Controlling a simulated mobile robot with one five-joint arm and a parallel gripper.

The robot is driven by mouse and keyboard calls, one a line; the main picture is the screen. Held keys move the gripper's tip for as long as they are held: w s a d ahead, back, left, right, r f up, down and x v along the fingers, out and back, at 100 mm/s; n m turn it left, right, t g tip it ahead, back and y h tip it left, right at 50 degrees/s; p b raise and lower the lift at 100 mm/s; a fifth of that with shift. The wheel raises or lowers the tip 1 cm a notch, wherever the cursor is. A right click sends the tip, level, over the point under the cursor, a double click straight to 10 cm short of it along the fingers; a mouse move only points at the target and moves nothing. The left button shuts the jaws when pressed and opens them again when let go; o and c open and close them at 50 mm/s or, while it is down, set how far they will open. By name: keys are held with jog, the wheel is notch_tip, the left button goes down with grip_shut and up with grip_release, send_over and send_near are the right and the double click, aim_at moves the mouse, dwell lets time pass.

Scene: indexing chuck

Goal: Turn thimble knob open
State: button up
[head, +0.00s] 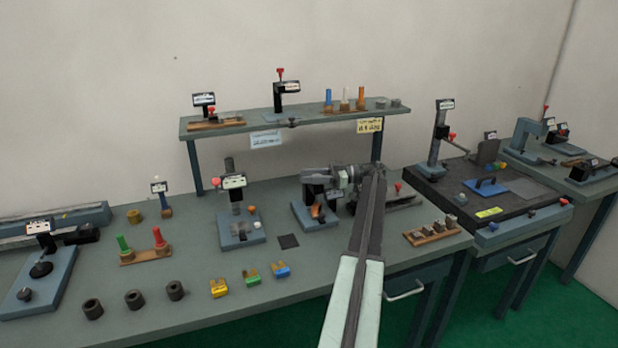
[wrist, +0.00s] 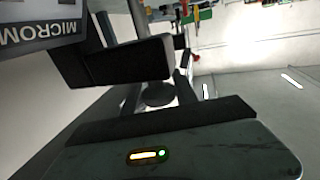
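The micrometer station (head: 315,216) stands on a blue base on the bench, in the middle of the head view. My gripper (head: 312,176) is over its upper part and hides much of it. In the wrist view a sign (wrist: 38,22) with letters reading "MICROM" is at the upper left. A small dark round part (wrist: 159,94), which looks like the thimble knob, shows between a dark block above and a dark pad of my gripper (wrist: 160,108) below. I cannot tell whether the gripper touches the knob or how far it is open.
Another blue-based station (head: 242,232) stands to the left. A wooden block rack (head: 432,232) is to the right. A raised shelf (head: 290,124) with more devices is behind. Coloured forked pieces (head: 251,277) and dark rings lie in front.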

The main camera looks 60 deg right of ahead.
jog(key=shift+o, duration=1.4)
jog(key=shift+w+a, duration=0.1)
jog(key=shift+w, duration=0.05)
jog(key=v, duration=0.8)
